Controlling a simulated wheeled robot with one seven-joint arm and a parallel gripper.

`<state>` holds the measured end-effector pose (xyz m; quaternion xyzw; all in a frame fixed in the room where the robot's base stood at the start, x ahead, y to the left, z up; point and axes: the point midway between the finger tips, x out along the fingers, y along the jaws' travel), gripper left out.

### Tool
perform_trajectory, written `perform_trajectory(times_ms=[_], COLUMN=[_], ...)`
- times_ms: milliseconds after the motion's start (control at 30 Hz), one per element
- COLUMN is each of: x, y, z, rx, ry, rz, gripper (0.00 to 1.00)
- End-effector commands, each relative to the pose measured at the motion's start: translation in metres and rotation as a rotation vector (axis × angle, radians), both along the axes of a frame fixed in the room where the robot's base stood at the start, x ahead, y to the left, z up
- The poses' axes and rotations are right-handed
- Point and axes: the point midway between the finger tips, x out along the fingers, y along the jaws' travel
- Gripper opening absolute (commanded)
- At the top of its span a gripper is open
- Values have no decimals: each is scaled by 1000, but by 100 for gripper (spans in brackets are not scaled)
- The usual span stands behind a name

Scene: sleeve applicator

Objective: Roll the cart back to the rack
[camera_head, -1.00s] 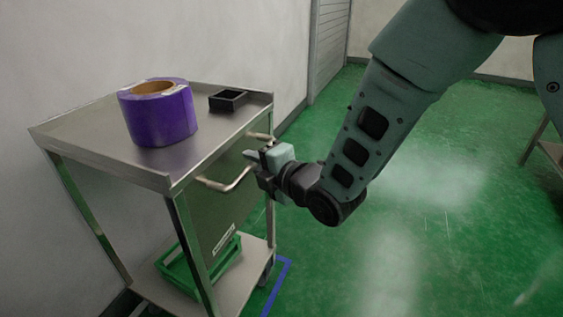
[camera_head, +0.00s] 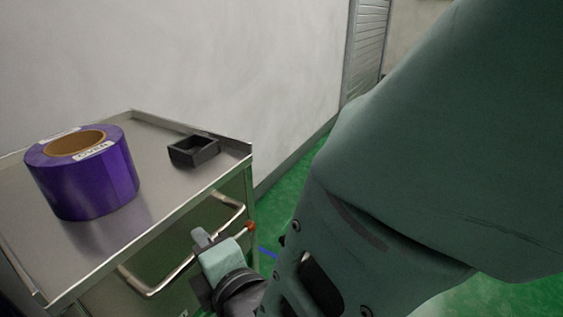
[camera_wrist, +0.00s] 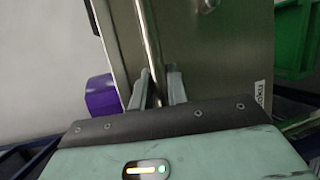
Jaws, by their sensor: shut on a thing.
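The metal cart (camera_head: 165,197) stands at the left in the head view, with a bar handle (camera_head: 152,292) on its near side. My gripper (camera_head: 202,246) is at the middle of that handle. In the wrist view, my gripper's fingers (camera_wrist: 158,92) are closed around the handle bar (camera_wrist: 149,40), with the cart's side panel (camera_wrist: 208,50) behind it. A purple roll (camera_head: 83,180) and a small black open box (camera_head: 193,151) sit on the cart top. I see no rack that I can identify.
A pale wall (camera_head: 230,60) runs close behind the cart. A shuttered panel (camera_head: 366,45) is at the back. Green floor (camera_head: 290,180) shows between cart and wall and at lower right. A blue floor line (camera_head: 267,252) is near the cart. My arm hides much of the right side.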

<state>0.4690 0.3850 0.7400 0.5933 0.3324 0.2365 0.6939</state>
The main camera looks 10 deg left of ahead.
Motion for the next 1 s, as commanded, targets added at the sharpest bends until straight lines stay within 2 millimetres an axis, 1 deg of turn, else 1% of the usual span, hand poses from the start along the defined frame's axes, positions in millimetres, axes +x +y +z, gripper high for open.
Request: perform_trajectory(times_ms=[33,200,667,700,767,800,1000], x=[-6,-13,-19,-19,-19,-18,-16], y=[1,4,6,6,6,6,6], z=[-1,-1,-3,-3,-2,-2,-1], rx=[-6,-5,-5,-5,-4,-3,-1], ry=[3,2,4,4,4,4,2], rz=[3,0,5,6,5,4,1], gripper=[0,0,0,19,36,38,38])
